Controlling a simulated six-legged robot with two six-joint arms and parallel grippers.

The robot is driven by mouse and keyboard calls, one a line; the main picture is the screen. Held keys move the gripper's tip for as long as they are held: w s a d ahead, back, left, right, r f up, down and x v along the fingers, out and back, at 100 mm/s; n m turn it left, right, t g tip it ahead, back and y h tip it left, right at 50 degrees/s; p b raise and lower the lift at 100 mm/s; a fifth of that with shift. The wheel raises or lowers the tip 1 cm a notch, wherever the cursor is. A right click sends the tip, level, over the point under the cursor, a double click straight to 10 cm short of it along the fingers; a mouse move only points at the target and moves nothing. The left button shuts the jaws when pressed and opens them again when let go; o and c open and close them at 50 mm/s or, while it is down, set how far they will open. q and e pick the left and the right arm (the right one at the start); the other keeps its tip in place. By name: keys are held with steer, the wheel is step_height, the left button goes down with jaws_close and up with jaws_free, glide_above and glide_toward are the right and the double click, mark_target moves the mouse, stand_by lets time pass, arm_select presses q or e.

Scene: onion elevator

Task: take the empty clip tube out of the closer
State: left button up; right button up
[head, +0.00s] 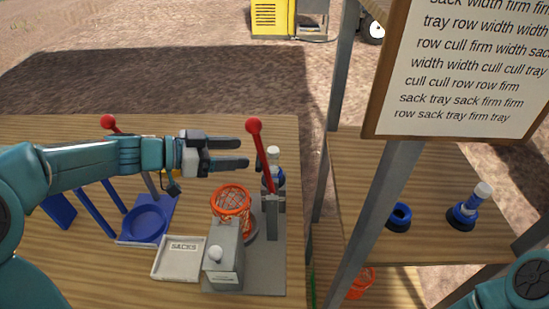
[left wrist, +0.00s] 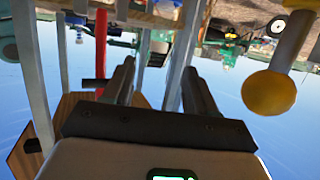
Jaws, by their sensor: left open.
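The closer stands on a grey base plate (head: 268,278) on the wooden table, with a red-knobbed lever (head: 262,160) raised. Behind the lever stands a clip tube (head: 273,160) with a whitish top and a blue band, upright in a dark holder; its lower part is partly hidden and I cannot tell whether it is empty. My left gripper (head: 246,153) is open, with nothing between its fingers, left of the lever and the tube and apart from them. Its open fingers also show in the left wrist view (left wrist: 152,88). My right gripper is out of view; only part of that arm shows at lower right.
A tray marked SACKS (head: 178,260) and a blue stand (head: 148,224) are further left. The right table holds a blue ring (head: 398,215) and another tube (head: 470,203). A post and sign stand between.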

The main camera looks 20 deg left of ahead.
mark_target(268, 151)
arm_select(q)
steer(key=x, duration=0.2)
steer(key=shift+w+d, duration=0.1)
steer(key=shift+d, duration=0.3)
steer(key=p+x, duration=0.2)
steer(key=x, duration=0.2)
steer(key=shift+w+d, duration=0.3)
steer(key=shift+w+d+f, duration=0.1)
steer(key=shift+d, duration=0.05)
jaws_close()
